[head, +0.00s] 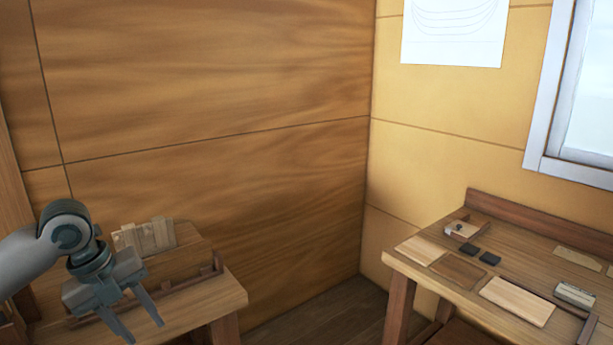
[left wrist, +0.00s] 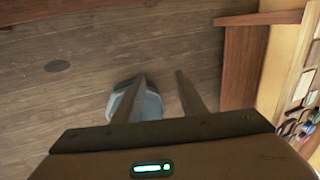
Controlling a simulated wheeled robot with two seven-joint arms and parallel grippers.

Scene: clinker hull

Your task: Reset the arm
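My left gripper (head: 143,327) is at the lower left of the head view, in front of a wooden bench (head: 231,292). Its two fingers are spread apart and point down, with nothing between them. In the left wrist view the fingers of my left gripper (left wrist: 160,88) also stand apart and empty, with the plank floor (left wrist: 180,50) beyond them. My right gripper shows in neither view.
The left bench carries a dark wooden rack (head: 190,283) and pale wooden pieces (head: 150,236). A second bench (head: 442,281) at the right holds boards and small dark blocks (head: 480,254). Plank floor (head: 335,318) lies open between the benches. Wooden walls stand behind.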

